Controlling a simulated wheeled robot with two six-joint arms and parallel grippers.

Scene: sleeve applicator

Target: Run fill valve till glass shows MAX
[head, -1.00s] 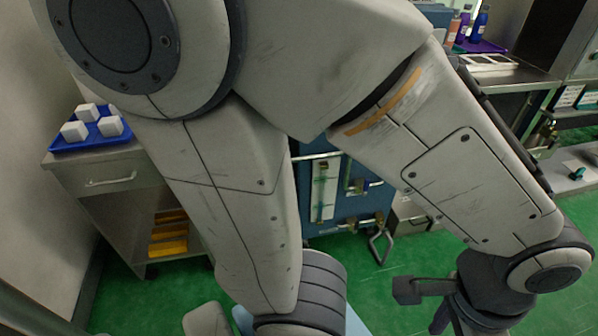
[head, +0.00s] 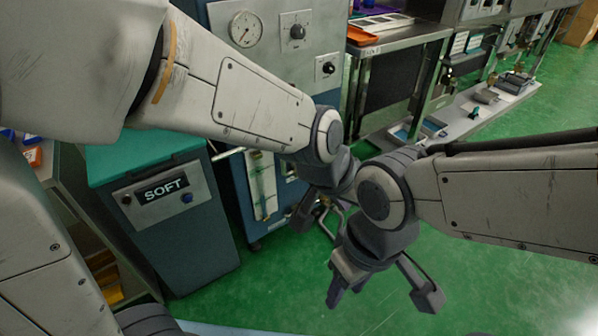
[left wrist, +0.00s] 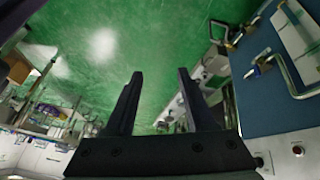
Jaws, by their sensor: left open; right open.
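The sight glass (head: 262,185) is a pale upright strip on the front of the blue machine (head: 232,185); its level and marks are too small to read. In the left wrist view, small brass valve fittings (left wrist: 262,66) sit on the blue panel at upper right; I cannot tell which is the fill valve. In the head view, my left gripper hides that area. My left gripper (left wrist: 158,85) is open and empty, apart from the panel; it also shows in the head view (head: 318,215), partly covered by my right wrist. My right gripper (head: 385,300) is open and empty above the green floor.
A blue cabinet marked SOFT (head: 165,190) stands left of the machine. The machine carries a round gauge (head: 246,29) and a black knob (head: 297,31). A steel bench (head: 400,38) stands behind at right. The green floor (head: 480,285) is clear at front right.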

